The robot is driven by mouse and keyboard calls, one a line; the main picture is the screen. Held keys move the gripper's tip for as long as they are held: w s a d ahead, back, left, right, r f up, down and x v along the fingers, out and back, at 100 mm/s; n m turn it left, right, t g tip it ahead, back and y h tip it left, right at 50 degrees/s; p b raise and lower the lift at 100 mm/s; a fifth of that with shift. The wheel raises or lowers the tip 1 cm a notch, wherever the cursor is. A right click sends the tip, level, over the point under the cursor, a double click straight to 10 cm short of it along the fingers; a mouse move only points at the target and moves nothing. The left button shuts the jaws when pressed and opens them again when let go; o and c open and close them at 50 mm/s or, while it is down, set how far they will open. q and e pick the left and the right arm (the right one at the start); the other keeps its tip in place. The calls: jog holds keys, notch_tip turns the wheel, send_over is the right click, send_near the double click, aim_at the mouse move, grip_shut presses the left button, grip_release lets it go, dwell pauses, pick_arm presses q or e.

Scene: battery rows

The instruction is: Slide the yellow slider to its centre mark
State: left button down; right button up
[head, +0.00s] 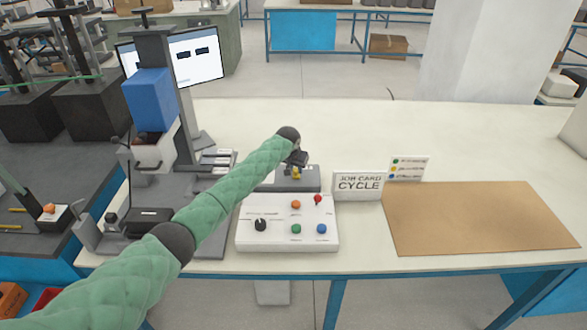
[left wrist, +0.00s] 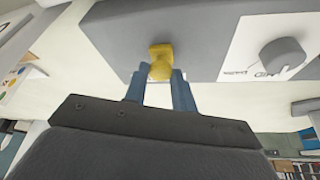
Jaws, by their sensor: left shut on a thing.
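The yellow slider (left wrist: 160,60) is a small knob on the face of a grey housing (left wrist: 120,30) in the left wrist view. In the head view the yellow slider (head: 296,172) is a small spot, partly hidden by my left gripper (head: 297,163). My left gripper (left wrist: 160,75) has its two blue fingers shut on the slider from either side. The grey housing (head: 288,184) stands on the white bench behind a white control box. I cannot make out the centre mark. My right gripper is not in view.
The white control box (head: 268,207) carries a black knob and several coloured buttons. A job card sign (head: 358,187) stands to the right of the housing. A brown mat (head: 480,218) lies farther right. A blue-and-grey press (head: 150,100) stands on the left.

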pick_arm(q)
jog(key=shift+d, duration=0.85)
jog(key=c, duration=1.3)
grip_release()
jog(key=shift+o, duration=0.8)
jog(key=shift+s+r+b, duration=0.2)
jog(key=shift+r+b, duration=0.2)
jog(key=shift+r, duration=0.1)
jog(key=b+v, duration=0.2)
jog(key=v, duration=0.4)
jog(key=shift+r, duration=0.3)
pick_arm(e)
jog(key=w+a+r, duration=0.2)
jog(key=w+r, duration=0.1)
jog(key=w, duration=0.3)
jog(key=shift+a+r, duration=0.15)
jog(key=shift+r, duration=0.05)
pick_arm(q)
jog(key=shift+s+a, duration=0.15)
